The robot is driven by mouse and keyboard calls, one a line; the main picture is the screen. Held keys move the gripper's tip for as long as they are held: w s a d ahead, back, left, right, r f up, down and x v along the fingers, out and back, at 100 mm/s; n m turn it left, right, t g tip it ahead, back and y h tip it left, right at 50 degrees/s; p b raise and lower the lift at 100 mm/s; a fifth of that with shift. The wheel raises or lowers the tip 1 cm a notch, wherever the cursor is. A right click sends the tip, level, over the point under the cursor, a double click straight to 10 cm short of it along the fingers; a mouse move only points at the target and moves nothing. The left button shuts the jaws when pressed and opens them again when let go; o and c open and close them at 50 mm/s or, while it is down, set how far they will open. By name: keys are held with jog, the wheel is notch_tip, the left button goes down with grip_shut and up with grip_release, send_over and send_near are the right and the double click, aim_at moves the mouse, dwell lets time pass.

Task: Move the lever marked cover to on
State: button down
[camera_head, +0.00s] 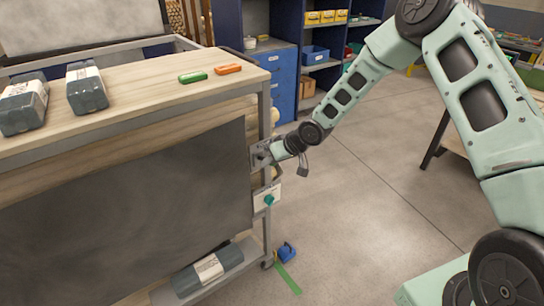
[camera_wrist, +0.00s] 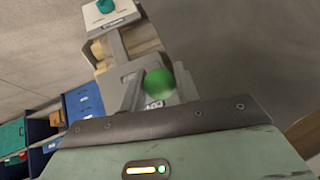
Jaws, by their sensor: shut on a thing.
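In the wrist view, a round green knob (camera_wrist: 158,82) sits between the fingers of my gripper (camera_wrist: 158,90). The grey finger on the left shows beside it, and the gripper is shut on this lever knob. A grey plate (camera_wrist: 126,72) lies behind the knob. A small label (camera_wrist: 154,104) below the knob is partly hidden and seems to begin "COV". In the head view, my gripper (camera_head: 264,154) is at the right end post of the cart. It hides the knob there, and I cannot tell the lever's position.
Below my gripper, a second plate with a teal knob (camera_head: 269,200) is on the same post. The wooden cart top (camera_head: 140,88) carries dark wrapped blocks (camera_head: 86,88), a green piece (camera_head: 193,77) and an orange piece (camera_head: 228,69).

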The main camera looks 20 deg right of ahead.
jog(key=shift+w+r, duration=0.3)
jog(key=shift+r, duration=0.15)
jog(key=c, duration=1.1)
grip_release()
jog(key=shift+a, duration=0.1)
jog(key=shift+o, duration=0.2)
jog(key=shift+f, duration=0.1)
jog(key=shift+s, duration=0.1)
jog(key=shift+s, duration=0.1)
jog(key=p+v, duration=0.1)
jog(key=v, duration=1.6)
